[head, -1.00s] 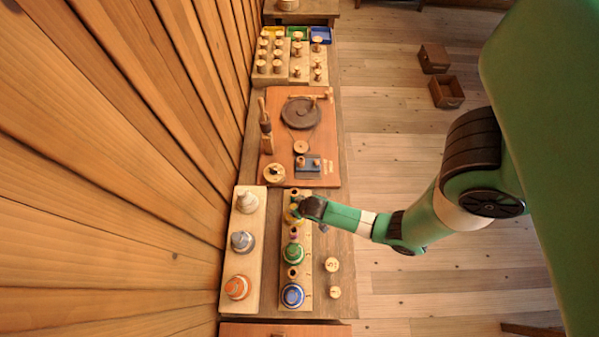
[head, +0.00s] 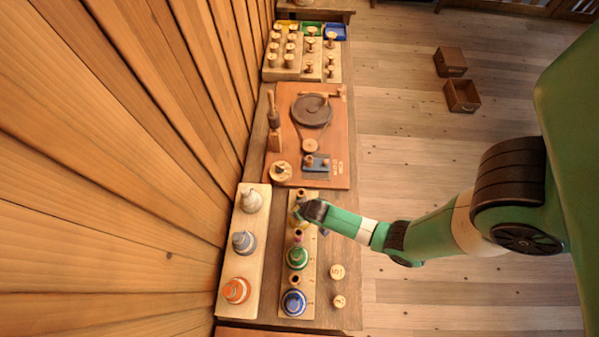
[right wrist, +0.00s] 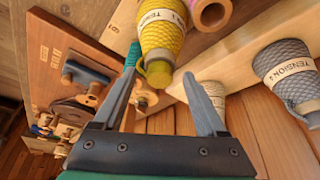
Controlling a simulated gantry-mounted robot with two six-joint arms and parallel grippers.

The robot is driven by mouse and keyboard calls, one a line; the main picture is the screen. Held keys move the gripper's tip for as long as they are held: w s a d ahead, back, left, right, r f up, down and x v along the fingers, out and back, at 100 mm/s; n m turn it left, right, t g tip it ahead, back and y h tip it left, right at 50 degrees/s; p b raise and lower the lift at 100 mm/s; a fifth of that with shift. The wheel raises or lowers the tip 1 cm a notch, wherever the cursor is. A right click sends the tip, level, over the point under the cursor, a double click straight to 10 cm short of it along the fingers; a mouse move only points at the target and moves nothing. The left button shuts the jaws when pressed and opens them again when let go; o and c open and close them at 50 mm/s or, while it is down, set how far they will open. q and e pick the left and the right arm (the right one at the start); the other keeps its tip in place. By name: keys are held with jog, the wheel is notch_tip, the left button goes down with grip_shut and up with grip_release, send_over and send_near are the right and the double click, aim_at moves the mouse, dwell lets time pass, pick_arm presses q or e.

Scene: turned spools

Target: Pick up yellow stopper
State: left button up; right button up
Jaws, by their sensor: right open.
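The yellow stopper (right wrist: 159,73) shows in the right wrist view as a dull yellow cap on the narrow end of a yellow yarn cone (right wrist: 162,35) with a paper "TENSION" band. My right gripper (right wrist: 160,76) is open, its two fingers apart on either side of the stopper. I cannot tell whether either finger touches it. In the head view my right gripper (head: 312,211) is over the far end of the narrow spool board (head: 309,262) and mostly hides the yellow cone. My left gripper is not in view.
A grey cone (right wrist: 290,75) stands on a pale board in the right wrist view. In the head view, green (head: 297,257) and blue (head: 293,302) spools share the narrow board. A red-brown board (head: 335,120) with a dark disc lies beyond. The wooden wall is at left.

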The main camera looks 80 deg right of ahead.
grip_shut()
jog(key=shift+r, duration=0.2)
